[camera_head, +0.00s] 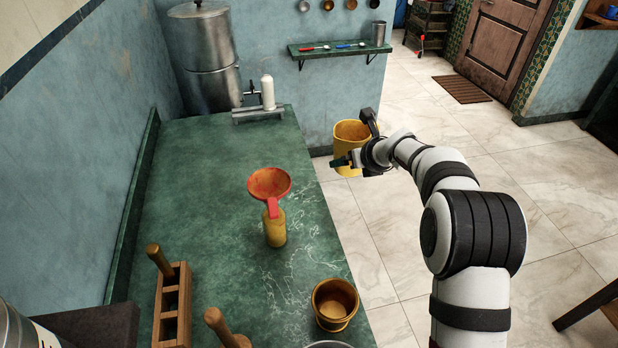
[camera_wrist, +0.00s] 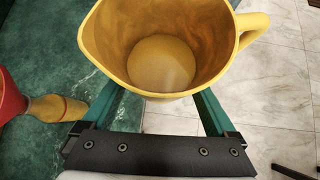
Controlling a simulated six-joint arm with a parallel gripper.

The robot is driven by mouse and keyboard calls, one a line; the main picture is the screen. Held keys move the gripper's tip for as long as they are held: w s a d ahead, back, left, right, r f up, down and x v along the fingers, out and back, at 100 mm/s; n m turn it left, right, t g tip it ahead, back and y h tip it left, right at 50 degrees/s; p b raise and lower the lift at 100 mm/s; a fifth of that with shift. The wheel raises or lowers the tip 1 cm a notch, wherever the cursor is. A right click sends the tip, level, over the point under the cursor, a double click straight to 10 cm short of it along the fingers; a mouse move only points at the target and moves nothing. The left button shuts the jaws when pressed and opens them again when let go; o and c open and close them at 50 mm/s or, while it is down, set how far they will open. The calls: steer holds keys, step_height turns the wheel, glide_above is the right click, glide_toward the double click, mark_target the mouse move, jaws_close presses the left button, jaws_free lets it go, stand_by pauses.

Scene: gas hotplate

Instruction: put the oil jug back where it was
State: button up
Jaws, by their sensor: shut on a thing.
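The yellow oil jug (camera_head: 349,133) is held upright in my gripper, off the counter's right edge in the head view. In the wrist view the jug (camera_wrist: 116,50) shows from above, with its spout at left and its handle at right. Its inside shows a paler round bottom and no clear sign of oil. My gripper (camera_head: 358,158) is shut on the jug, with a green finger on either side in the wrist view (camera_wrist: 158,108). The green counter (camera_head: 215,190) lies to the left, and its edge passes beneath the jug.
A red funnel (camera_head: 269,183) sits on a small yellow bottle (camera_head: 275,228) mid-counter. A brown pot (camera_head: 335,303), a wooden rack (camera_head: 172,310) and a wooden handle (camera_head: 222,325) are at the front. A white bottle (camera_head: 267,92) stands at the back. The counter's back middle is clear.

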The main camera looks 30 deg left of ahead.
glide_above(293, 200)
steer(key=shift+n, duration=0.3)
step_height(293, 200, down, 11)
steer(key=shift+a+f, duration=0.1)
steer(key=shift+f, duration=2)
steer(key=shift+f, duration=0.1)
steer(key=o, duration=1.5)
steer(key=shift+f, duration=0.1)
